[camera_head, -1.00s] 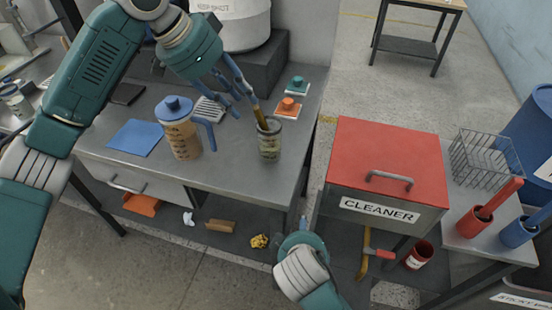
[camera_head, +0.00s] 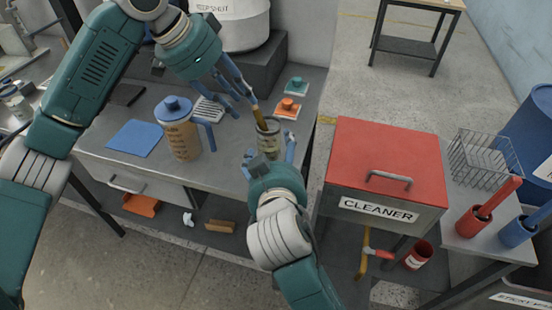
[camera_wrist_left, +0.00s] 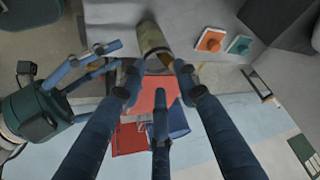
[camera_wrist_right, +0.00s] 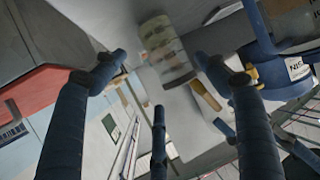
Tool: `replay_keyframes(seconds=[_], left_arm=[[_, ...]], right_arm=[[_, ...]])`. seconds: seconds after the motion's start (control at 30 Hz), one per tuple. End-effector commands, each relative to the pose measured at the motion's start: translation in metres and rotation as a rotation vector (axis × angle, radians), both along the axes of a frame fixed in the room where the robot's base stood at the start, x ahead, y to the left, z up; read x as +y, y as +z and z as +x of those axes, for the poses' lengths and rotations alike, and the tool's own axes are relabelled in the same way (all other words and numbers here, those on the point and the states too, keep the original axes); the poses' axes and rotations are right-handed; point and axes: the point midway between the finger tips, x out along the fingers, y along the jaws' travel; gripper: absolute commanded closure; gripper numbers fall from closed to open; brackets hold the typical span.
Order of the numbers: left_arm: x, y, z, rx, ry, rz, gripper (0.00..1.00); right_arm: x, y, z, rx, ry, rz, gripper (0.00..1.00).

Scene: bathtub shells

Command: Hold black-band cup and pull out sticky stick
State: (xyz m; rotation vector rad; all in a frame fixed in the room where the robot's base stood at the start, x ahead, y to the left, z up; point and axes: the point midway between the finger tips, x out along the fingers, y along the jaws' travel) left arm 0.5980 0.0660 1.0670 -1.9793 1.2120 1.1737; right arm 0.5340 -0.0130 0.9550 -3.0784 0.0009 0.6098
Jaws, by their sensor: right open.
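The cup (camera_head: 268,146), a greyish jar with a dark rim, stands upright near the right edge of the grey table. The brown-yellow stick (camera_head: 257,114) leans out of its top. My left gripper (camera_head: 242,101) is above the cup, its spread fingers close to the stick's upper end; I cannot tell whether they touch it. In the left wrist view the cup (camera_wrist_left: 152,38) lies just beyond the fingers. My right gripper (camera_head: 270,160) is open low in front of the cup, fingers on both sides. The right wrist view shows the cup (camera_wrist_right: 162,48) and stick (camera_wrist_right: 206,95).
A blue-lidded pitcher (camera_head: 181,134) stands left of the cup. Orange (camera_head: 288,106) and green (camera_head: 297,85) lidded items lie behind it. A blue sheet (camera_head: 135,137) lies at left. A red-topped cleaner box (camera_head: 388,160) stands to the right, across a gap.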

Motion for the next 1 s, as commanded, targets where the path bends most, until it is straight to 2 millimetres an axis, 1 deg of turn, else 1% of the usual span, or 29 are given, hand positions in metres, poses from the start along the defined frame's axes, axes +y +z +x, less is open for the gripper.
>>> replay_keyframes(seconds=[0.03,0.2,0.4,0.6,0.87,0.97,1.0], left_arm=[[0.0,0.0,0.0,0.0,0.0,0.0,0.69],[0.0,0.0,0.0,0.0,0.0,0.0,0.69],[0.0,0.0,0.0,0.0,0.0,0.0,0.69],[0.0,0.0,0.0,0.0,0.0,0.0,0.69],[0.0,0.0,0.0,0.0,0.0,0.0,0.69],[0.0,0.0,0.0,0.0,0.0,0.0,0.69],[0.0,0.0,0.0,0.0,0.0,0.0,0.69]], right_arm=[[0.0,-0.004,0.01,-0.001,0.0,-0.005,0.27],[0.0,-0.016,0.039,-0.001,0.0,-0.006,0.27],[0.0,-0.027,0.065,-0.001,0.001,-0.004,0.27],[-0.001,-0.031,0.076,0.0,0.001,-0.003,0.27],[0.0,-0.032,0.077,0.0,0.001,-0.002,0.27],[0.0,-0.032,0.077,0.001,0.001,-0.002,0.45],[0.0,-0.032,0.077,0.001,0.001,-0.003,0.53]])
